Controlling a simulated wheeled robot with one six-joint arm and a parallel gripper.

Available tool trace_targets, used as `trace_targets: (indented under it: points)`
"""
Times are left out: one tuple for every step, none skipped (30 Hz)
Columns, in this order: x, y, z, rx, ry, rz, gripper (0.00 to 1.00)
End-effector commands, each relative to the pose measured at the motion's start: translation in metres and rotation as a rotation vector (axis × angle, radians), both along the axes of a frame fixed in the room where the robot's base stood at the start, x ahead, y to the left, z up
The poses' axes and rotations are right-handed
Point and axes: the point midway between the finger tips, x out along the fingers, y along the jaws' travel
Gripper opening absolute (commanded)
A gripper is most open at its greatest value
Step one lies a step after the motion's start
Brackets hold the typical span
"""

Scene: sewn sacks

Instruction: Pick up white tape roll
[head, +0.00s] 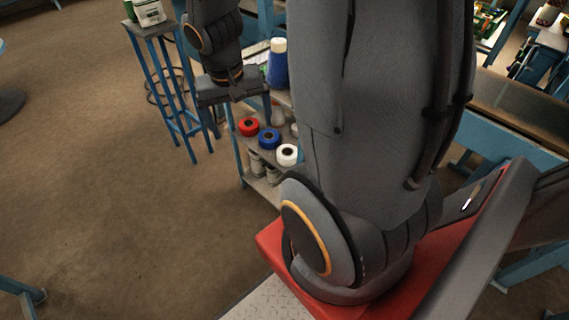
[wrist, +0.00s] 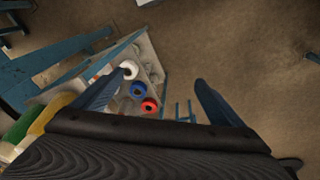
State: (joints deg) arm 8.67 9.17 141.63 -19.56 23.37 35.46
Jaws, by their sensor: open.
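The white tape roll (head: 287,160) lies on a shelf unit in the head view, in a row with a blue roll (head: 269,144) and a red roll (head: 248,132). My arm hides part of the shelf just right of it. My gripper (head: 239,118) is open and empty, and in this view it appears up and to the left of the white roll. In the wrist view, the white roll (wrist: 130,69) shows close beside the tip of the left finger. My gripper (wrist: 160,78) has both fingers spread there, with nothing between them.
The blue-framed shelf unit (head: 241,172) holds pale items below the rolls. A tall blue stand (head: 168,80) with a white container is at the left. The brown floor (head: 100,200) is open at lower left.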

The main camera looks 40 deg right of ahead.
Motion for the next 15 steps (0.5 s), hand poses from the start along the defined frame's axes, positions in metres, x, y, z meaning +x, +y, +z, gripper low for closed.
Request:
trace_targets:
  points:
    - [0.009, -0.012, -0.027, -0.01, -0.003, -0.052, 0.92]
    - [0.013, -0.018, -0.037, -0.017, -0.007, -0.084, 0.92]
    - [0.018, -0.027, -0.049, -0.025, -0.012, -0.128, 0.92]
    - [0.022, -0.034, -0.059, -0.032, -0.016, -0.158, 0.92]
    - [0.025, -0.04, -0.068, -0.039, -0.021, -0.191, 0.92]
    - [0.03, -0.049, -0.081, -0.047, -0.029, -0.233, 0.92]
    - [0.034, -0.056, -0.09, -0.054, -0.034, -0.265, 0.92]
    - [0.037, -0.062, -0.1, -0.058, -0.039, -0.296, 0.92]
    - [0.041, -0.071, -0.113, -0.067, -0.047, -0.338, 0.92]
    - [0.045, -0.077, -0.123, -0.072, -0.055, -0.37, 0.92]
    - [0.048, -0.084, -0.132, -0.078, -0.06, -0.399, 0.92]
    - [0.052, -0.093, -0.145, -0.085, -0.07, -0.441, 0.92]
    - [0.055, -0.099, -0.154, -0.09, -0.077, -0.47, 0.92]
    - [0.058, -0.105, -0.164, -0.095, -0.084, -0.5, 0.92]
    - [0.062, -0.114, -0.176, -0.1, -0.095, -0.54, 0.92]
